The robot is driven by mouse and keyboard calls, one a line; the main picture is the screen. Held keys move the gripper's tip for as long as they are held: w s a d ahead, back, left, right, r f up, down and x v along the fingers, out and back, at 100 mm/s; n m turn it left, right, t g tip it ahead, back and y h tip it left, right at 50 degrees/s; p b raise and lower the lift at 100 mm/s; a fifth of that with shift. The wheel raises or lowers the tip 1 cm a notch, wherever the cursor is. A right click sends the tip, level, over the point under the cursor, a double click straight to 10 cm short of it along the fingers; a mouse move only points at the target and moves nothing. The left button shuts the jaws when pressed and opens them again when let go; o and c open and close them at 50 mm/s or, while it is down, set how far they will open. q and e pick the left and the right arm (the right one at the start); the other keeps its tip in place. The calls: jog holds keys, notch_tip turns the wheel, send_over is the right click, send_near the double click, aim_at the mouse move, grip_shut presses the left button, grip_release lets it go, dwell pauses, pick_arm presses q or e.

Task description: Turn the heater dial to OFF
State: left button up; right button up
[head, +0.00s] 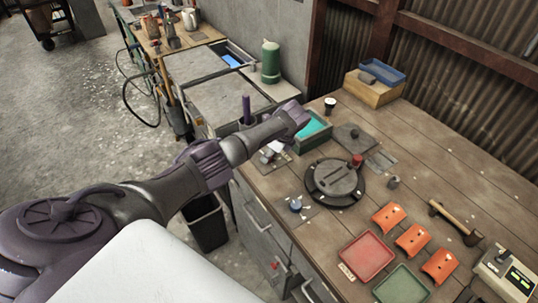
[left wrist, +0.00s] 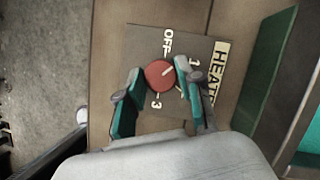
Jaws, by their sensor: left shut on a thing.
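The heater dial (left wrist: 160,75) is a red round knob with a white pointer line, on a grey plate (left wrist: 150,125) marked OFF, 1, 3 and HEATER in the left wrist view. The pointer line slants up and right, roughly between OFF and 1. My left gripper (left wrist: 156,82) has its teal fingers on either side of the dial and is shut on it. In the head view my left gripper (head: 271,150) is small, at the workbench's left edge, and the dial cannot be made out there. My right gripper is in neither view.
A green-walled tray with teal inside (head: 314,130) stands close beside the plate; its wall shows in the left wrist view (left wrist: 268,70). A dark round fixture (head: 335,182) with a red knob, orange parts (head: 412,240) and a red tray (head: 366,257) lie along the wooden bench.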

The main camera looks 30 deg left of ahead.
pick_arm(q)
jog(key=n+b, duration=0.1)
jog(key=n, duration=0.1)
jog(key=n+g+b, duration=0.1)
jog(key=shift+w+f+n+h+b, duration=0.2)
jog(key=shift+n+h+b, duration=0.1)
jog(key=shift+n+b, duration=0.1)
jog(key=n+g+b, duration=0.1)
jog(key=n+b, duration=0.1)
jog(key=b, duration=0.1)
jog(key=shift+n+g, duration=0.3)
jog(key=shift+n, duration=0.1)
jog(key=shift+a+r+n+g+h+b, duration=0.15)
jog(key=shift+n+g+h+b, duration=0.2)
jog(key=shift+n+b, duration=0.65)
jog(key=o, duration=1.1)
jog(key=shift+o, duration=0.2)
jog(key=shift+r, duration=0.25)
jog(key=v, duration=0.7)
jog(key=shift+s, duration=0.15)
